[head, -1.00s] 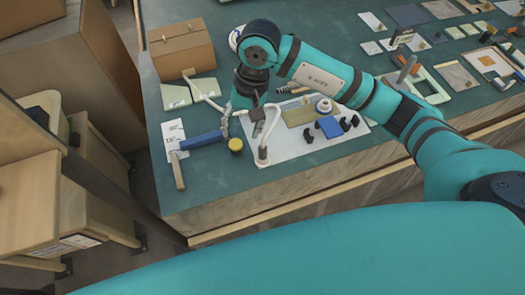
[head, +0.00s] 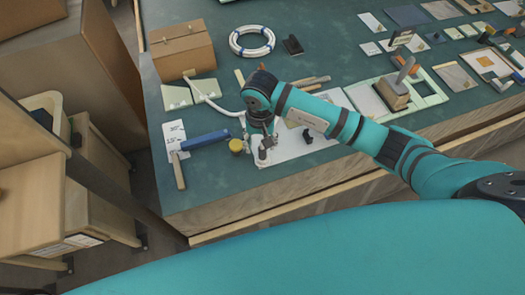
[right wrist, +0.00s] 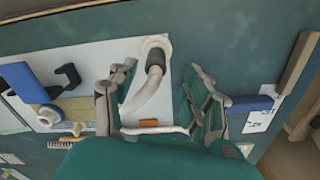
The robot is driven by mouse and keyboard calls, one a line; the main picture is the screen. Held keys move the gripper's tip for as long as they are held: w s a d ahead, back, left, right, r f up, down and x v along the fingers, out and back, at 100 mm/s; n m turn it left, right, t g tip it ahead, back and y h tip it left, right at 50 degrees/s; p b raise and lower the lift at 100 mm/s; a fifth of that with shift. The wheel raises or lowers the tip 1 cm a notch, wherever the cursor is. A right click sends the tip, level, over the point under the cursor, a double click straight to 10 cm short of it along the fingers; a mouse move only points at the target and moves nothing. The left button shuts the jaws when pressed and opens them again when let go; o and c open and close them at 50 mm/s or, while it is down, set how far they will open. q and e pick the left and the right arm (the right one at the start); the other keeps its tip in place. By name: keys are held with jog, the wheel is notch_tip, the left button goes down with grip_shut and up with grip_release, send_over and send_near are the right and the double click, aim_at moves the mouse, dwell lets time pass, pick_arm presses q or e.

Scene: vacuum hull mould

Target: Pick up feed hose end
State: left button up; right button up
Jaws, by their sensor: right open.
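The white feed hose (head: 207,100) runs across the green table to a white sheet, and its near part is hidden by my right gripper (head: 266,146). In the right wrist view the hose (right wrist: 145,97) curves up to a dark grey cuffed end (right wrist: 155,64) at a pale round fitting (right wrist: 156,44) on the sheet. My right gripper (right wrist: 162,72) is open, with one finger on each side of the hose end. I see clear gaps between the fingers and the cuff. The left gripper is out of view.
A blue-handled tool (head: 206,139) and a yellow-topped jar (head: 236,146) are left of the gripper. A blue block (right wrist: 22,80) and a black clip (right wrist: 66,78) lie on the sheet. A white ring coil (head: 252,42) and a brown box (head: 181,48) stand farther back.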

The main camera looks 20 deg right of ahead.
aim_at(263, 152)
jog(key=f, duration=0.3)
jog(key=shift+s+d+f+p, duration=0.2)
jog(key=shift+s+f+p, duration=0.1)
jog(key=shift+f, duration=0.1)
jog(key=shift+w+f, duration=0.1)
jog(key=shift+f, duration=0.5)
grip_shut()
